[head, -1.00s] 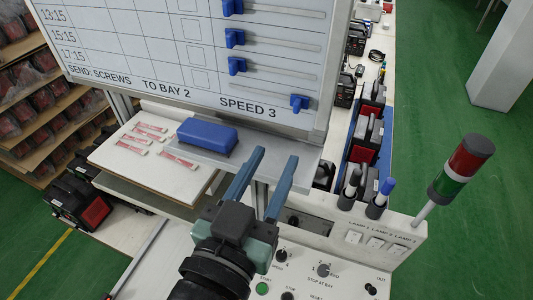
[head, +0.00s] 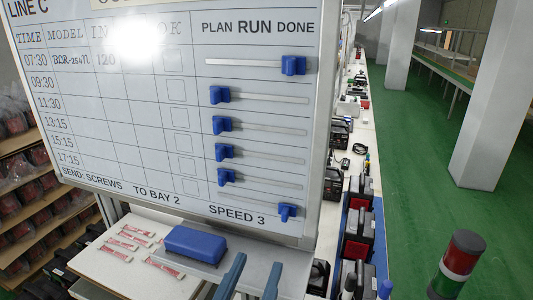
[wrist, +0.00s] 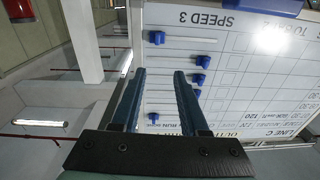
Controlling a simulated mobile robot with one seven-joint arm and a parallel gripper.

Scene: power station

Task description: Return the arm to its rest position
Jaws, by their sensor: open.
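My gripper (head: 252,272) shows at the bottom edge of the head view, only its two blue-grey fingers in frame. They stand apart with nothing between them, in front of the ledge under the whiteboard. In the wrist view my gripper (wrist: 158,76) is also open and empty, with the whiteboard (wrist: 240,70) beyond and to the right of its fingers, seen turned over. The rest of my arm is below the head view and hidden.
The whiteboard (head: 130,100) with blue sliders fills the left. A blue eraser (head: 195,244) lies on the grey ledge (head: 240,254), beside red-and-white strips (head: 125,240). A red-green signal lamp (head: 457,262) stands at right. Green floor (head: 420,140) is clear beyond the bench.

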